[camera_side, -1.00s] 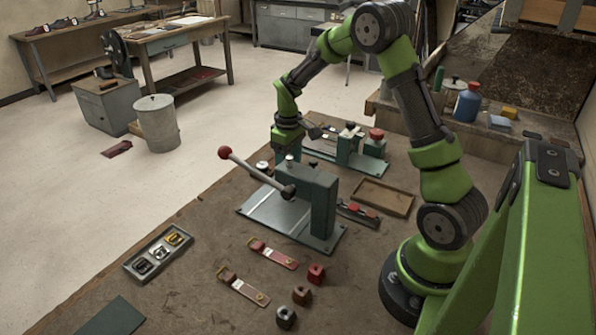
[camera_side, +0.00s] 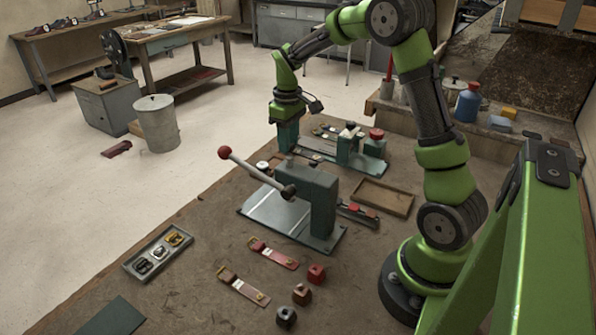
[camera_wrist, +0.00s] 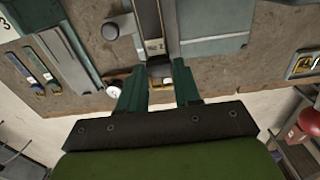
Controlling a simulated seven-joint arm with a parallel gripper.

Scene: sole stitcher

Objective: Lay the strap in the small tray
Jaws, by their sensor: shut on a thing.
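My gripper (camera_side: 287,137) is above the far left part of the bench, behind the green press. In the wrist view its two green fingers (camera_wrist: 160,86) are closed on a small dark piece with a light end (camera_wrist: 158,72). It looks like the end of a strap, but most of it cannot be told from what lies behind. A shallow brown wooden tray (camera_side: 410,205) lies empty to the right of the press. A red strap (camera_side: 273,253) and a brownish-pink strap (camera_side: 243,288) lie flat on the near bench.
The green press (camera_side: 318,200), with a red-knobbed lever, stands between my gripper and the near straps. A second green fixture (camera_side: 373,148) is behind it. A grey buckle tray (camera_side: 128,266) and several small coloured blocks (camera_side: 316,274) lie nearer.

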